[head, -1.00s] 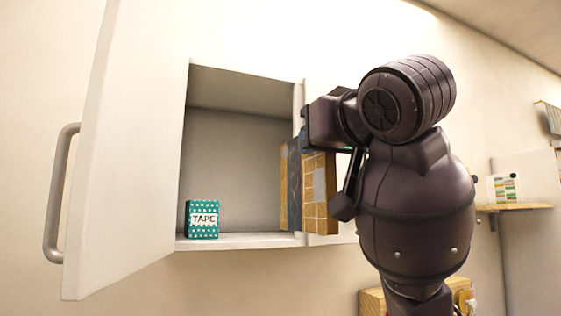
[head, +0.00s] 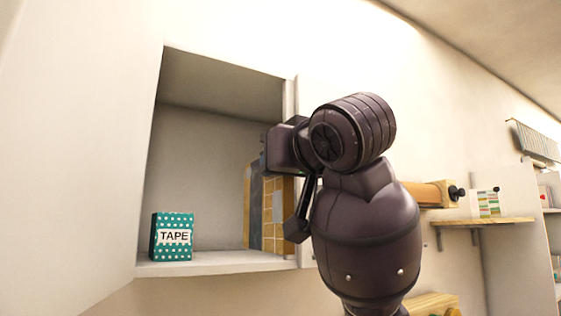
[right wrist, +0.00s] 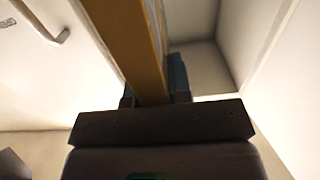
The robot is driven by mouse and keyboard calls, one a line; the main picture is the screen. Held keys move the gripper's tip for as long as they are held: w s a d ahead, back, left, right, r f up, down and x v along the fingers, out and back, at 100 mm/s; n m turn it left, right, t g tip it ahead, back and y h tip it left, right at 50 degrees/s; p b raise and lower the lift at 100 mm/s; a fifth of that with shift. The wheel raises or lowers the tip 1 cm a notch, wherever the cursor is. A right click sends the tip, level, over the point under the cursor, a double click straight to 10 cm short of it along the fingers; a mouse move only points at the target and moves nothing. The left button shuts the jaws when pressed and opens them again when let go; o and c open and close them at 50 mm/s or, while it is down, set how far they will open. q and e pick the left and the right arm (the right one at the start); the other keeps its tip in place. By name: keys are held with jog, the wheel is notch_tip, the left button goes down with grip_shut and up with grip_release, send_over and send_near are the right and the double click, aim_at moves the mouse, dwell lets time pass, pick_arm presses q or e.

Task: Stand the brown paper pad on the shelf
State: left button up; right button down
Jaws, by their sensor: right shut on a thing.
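The brown paper pad (head: 278,215), orange-brown with a pale grid and a grey band, is upright at the right side of the open wall cabinet. My right gripper (right wrist: 155,95) is shut on it; in the head view my right arm covers the pad's right side and most of the gripper. The shelf (head: 215,263) is the pale cabinet floor. The pad's lower edge is close to the shelf's level; I cannot tell whether they touch. My left gripper is not in view.
A teal dotted tape box (head: 174,237) stands on the shelf's left. Shelf space between box and pad is clear. The open white door (head: 75,150) is at left; its handle (right wrist: 40,22) shows in the wrist view. A wooden wall shelf (head: 480,222) is at right.

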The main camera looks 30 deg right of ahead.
aim_at(255, 175)
jog(key=shift+w+a+f+p, duration=0.1)
jog(key=shift+w+p, duration=0.1)
jog(key=shift+w, duration=1.9)
jog(key=shift+w+a+f+p, duration=0.1)
jog(key=shift+w+p, duration=0.05)
jog(key=shift+w, duration=1.95)
pick_arm(q)
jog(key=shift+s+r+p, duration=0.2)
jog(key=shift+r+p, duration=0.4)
jog(key=shift+p, duration=0.25)
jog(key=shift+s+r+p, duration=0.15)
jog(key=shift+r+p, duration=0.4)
jog(key=shift+p, duration=0.25)
pick_arm(e)
jog(key=w+f, duration=0.2)
jog(key=w, duration=0.9)
jog(key=shift+w, duration=0.4)
jog(key=shift+a, duration=0.1)
jog(key=c, duration=1)
grip_release()
jog(key=shift+o, duration=0.2)
